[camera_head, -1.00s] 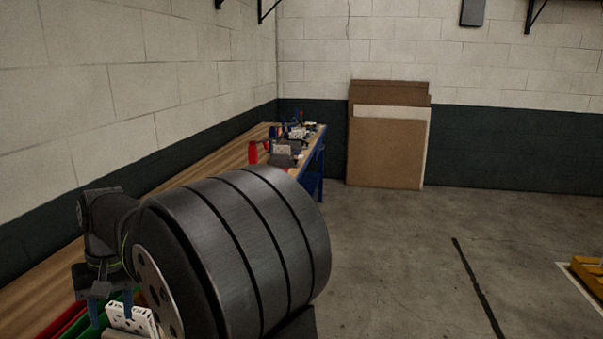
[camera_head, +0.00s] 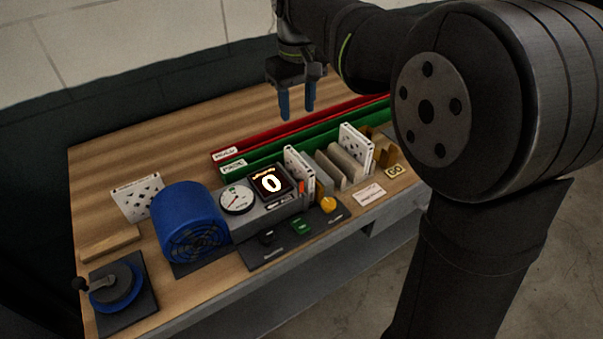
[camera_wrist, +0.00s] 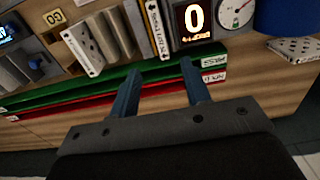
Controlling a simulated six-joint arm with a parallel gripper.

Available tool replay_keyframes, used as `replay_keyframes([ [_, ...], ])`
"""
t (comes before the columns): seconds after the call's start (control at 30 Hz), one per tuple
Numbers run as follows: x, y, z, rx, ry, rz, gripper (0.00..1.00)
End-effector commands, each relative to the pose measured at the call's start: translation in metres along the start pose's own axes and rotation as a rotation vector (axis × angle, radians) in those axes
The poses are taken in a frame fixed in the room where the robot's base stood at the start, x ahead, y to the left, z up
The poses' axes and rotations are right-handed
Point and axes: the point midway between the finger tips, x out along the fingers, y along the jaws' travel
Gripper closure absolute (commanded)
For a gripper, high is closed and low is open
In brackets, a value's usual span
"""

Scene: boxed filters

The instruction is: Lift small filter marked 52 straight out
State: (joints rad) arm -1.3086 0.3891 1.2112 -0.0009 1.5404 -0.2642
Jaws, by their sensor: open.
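Three white boxed filters with dark dots are in view; I cannot read a 52 on any of them. One filter (camera_head: 136,198) lies at the left of the bench, and in the wrist view (camera_wrist: 297,48) at the right edge. A second filter (camera_head: 298,168) stands upright beside the lit display, also in the wrist view (camera_wrist: 151,28). A third filter (camera_head: 356,150) stands upright by the right-hand slots, also in the wrist view (camera_wrist: 85,45). My gripper (camera_head: 297,110) is open and empty above the bench, behind the standing filters; its blue fingers show in the wrist view (camera_wrist: 161,84).
A red tray (camera_head: 250,142) and a green tray (camera_head: 258,155) run along behind the filters. A display (camera_head: 270,183) reads 0, beside a round gauge (camera_head: 237,199). A blue fan unit (camera_head: 190,222) stands left of it. Bare wood (camera_head: 150,145) lies at the back left.

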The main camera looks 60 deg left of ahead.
Motion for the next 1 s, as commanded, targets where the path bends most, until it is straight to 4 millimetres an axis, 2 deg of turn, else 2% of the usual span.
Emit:
replay_keyframes([
  [0.5, 0.103, 0.0, 0.001, 0.002, -0.004, -0.002, 0.57],
  [0.77, 0.122, 0.001, 0.001, 0.002, -0.002, -0.001, 0.57],
  [1.0, 0.157, 0.002, 0.001, 0.002, -0.004, -0.002, 0.57],
])
